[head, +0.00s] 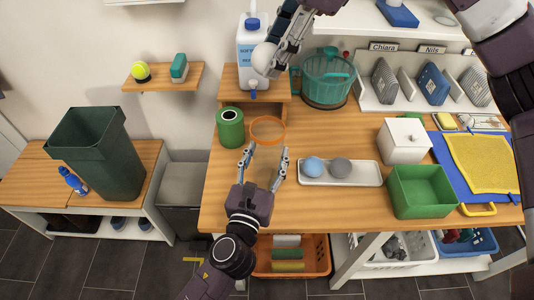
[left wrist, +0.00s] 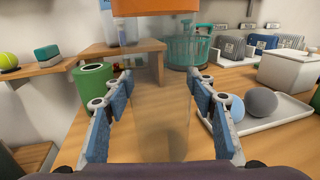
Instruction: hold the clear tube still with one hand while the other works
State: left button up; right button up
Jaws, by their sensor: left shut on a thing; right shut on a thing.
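The clear tube (left wrist: 160,110) stands between the fingers of my left gripper (left wrist: 165,97) in the left wrist view. It is nearly invisible in the head view, where its orange rim (head: 268,142) shows as a ring. My left gripper (head: 264,156) is shut on the tube, with its fingers on either side. My right gripper (head: 274,57) reaches in from the top right and is shut on a pale ball (head: 263,61), held above and apart from the tube rim. A blue ball (head: 313,167) and a grey ball (head: 341,168) lie in a white tray (head: 371,174).
A green can (head: 230,130) stands left of the tube. A white jug (head: 252,40) is on a wooden stand (head: 276,83) behind it. A teal basket (head: 327,85), white box (head: 404,142) and green bin (head: 421,190) stand to the right. Bare tabletop lies in front of the tray.

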pick_arm(q)
jog(key=shift+c, duration=1.1)
pick_arm(e)
notch_tip(320, 180, down, 13)
dwell(0.6)
jog(key=o, duration=1)
jog(key=v, duration=1.2)
